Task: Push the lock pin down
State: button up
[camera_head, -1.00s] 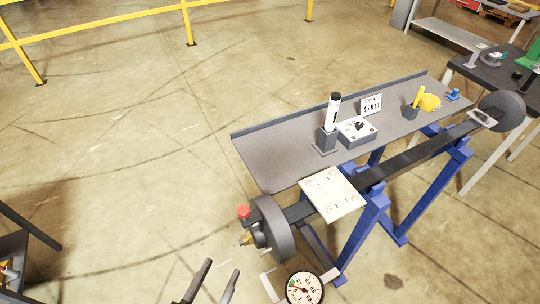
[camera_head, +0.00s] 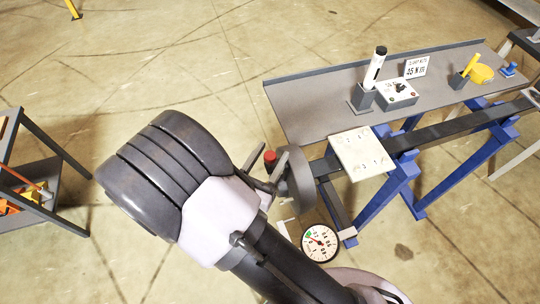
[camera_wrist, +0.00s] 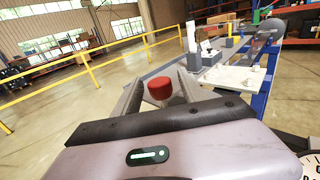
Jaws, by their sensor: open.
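In the wrist view the red cap (camera_wrist: 160,87) sits between the two open fingers (camera_wrist: 160,95), apart from both as far as I can see. The pin's lower part is hidden by my gripper body.
A pale plate (camera_head: 361,153) lies on the bar.

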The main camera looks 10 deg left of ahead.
grip_shut()
dwell(1.4)
